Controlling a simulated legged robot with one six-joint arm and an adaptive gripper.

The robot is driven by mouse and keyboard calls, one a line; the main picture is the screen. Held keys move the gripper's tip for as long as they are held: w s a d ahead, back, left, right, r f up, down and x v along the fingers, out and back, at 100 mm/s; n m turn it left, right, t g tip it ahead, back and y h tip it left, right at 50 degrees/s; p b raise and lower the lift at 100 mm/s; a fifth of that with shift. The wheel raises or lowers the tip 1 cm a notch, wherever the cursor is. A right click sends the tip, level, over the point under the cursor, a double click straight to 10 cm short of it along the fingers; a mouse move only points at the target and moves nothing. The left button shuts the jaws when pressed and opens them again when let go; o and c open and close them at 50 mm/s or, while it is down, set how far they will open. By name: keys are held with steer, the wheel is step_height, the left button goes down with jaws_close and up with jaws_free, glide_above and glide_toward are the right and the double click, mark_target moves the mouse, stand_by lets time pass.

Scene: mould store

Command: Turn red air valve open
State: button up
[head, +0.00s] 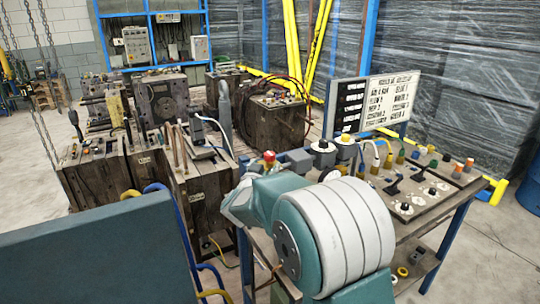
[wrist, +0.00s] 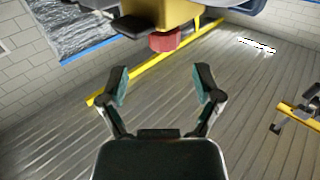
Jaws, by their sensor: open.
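A small red valve handle (head: 269,157) on a brass-coloured body shows in the head view, at the left end of the bench, just beyond my arm. In the wrist view, a red block-shaped part (wrist: 163,41) sits against a brass-yellow body (wrist: 182,12) at the top edge; it looks like the same valve. My gripper (wrist: 161,85) is open, with nothing between its fingers. The red part lies beyond the fingertips and apart from them. In the head view my gripper is hidden behind my teal and white arm.
The bench holds a control panel (head: 402,206) with knobs and buttons, and a sign board (head: 372,103) stands behind. Grey fittings (head: 298,160) sit right of the valve. Wooden mould blocks (head: 196,190) crowd the left. Yellow rails (head: 320,45) stand behind; open floor lies at far right.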

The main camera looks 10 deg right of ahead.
mark_target(268, 157)
steer(key=x, duration=0.5)
steer(key=shift+w+a, duration=0.2)
steer(key=shift+w, duration=0.65)
steer(key=shift+d, duration=0.4)
steer(key=shift+c, duration=0.3)
steer(key=c, duration=1)
jaws_close()
